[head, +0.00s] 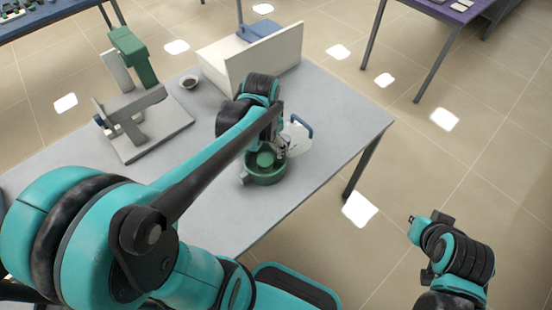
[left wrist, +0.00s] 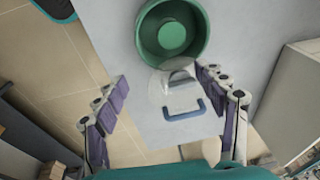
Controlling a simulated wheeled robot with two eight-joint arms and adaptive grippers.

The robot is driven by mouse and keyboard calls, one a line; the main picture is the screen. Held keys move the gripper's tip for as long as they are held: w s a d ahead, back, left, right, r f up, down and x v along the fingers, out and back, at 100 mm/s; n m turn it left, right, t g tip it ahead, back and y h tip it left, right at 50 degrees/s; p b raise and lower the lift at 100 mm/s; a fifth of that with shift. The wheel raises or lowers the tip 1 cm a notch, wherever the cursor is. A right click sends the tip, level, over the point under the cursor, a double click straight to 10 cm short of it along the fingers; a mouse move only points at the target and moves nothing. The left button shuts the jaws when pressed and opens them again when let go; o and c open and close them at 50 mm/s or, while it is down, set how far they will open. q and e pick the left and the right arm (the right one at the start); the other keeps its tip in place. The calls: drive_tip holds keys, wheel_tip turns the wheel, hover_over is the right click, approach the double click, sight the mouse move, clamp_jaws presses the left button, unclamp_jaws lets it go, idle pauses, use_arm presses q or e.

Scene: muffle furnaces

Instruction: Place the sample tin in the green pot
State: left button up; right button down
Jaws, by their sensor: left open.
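The green pot (head: 247,173) stands on the grey table near its front right edge. It also shows at the top of the left wrist view (left wrist: 146,48). A lighter green round thing (head: 265,159) is inside it, seen from above in the left wrist view (left wrist: 172,35); it looks like the sample tin, but I cannot be sure. My left gripper (head: 282,147) is over the table by the pot's rim. Its purple-padded fingers (left wrist: 162,78) are spread with nothing between them. My right gripper (head: 428,222) hangs off the table; its jaws are unclear.
A pale plate (head: 299,143) with a blue handle lies beside the pot. A cream box-like unit (head: 265,55), a small dark-filled bowl (head: 189,82) and a grey stand (head: 140,125) with a green upright device (head: 133,52) are farther back. The front table surface is clear.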

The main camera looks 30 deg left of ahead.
use_arm(q)
drive_tip(key=s+d+r+n+t, duration=0.4)
drive_tip(key=s+d+t, duration=0.1)
drive_tip(key=s+d, duration=0.2)
drive_tip(key=shift+s+r, duration=0.2)
drive_tip(key=shift+s, duration=0.4)
drive_tip(key=shift+a, duration=0.1)
